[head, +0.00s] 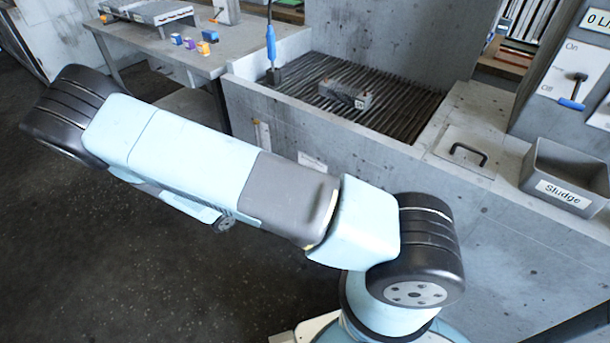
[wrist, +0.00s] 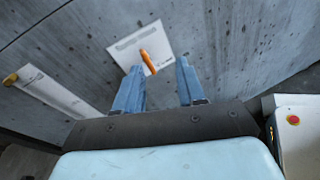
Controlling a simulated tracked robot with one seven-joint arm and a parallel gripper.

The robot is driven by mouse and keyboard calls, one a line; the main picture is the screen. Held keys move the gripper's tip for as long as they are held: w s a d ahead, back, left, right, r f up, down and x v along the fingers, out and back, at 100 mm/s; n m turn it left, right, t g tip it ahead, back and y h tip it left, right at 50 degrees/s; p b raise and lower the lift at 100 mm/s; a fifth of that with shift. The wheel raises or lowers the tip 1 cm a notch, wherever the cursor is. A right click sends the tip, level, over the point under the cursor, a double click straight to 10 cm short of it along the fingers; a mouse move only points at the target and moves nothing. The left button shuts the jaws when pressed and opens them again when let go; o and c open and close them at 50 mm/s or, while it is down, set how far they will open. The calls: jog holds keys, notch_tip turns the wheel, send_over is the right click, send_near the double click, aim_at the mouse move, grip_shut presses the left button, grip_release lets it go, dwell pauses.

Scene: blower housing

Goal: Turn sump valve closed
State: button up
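An orange lever (wrist: 148,62) sits on a white plate (wrist: 132,44) on the concrete wall in the wrist view. It is likely the sump valve, but the plate's print is too small to read. The lever lies slanted, its lower end toward lower right. My gripper (wrist: 161,66) is open and empty. Its two blue fingers are well apart and point toward the wall. The lever shows in the gap between them, closer to the left finger; I cannot tell how far ahead it is. In the head view my arm hides the gripper and lever.
In the head view a concrete trough with a slatted grate (head: 395,110) stands behind my arm. A Sludge bin (head: 572,172) is at right, a table (head: 215,62) at back left.

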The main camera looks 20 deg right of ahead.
notch_tip(320, 180, down, 6)
jog(key=n+t, duration=0.5)
jog(key=x, duration=1.3)
jog(key=shift+w, duration=0.5)
grip_shut()
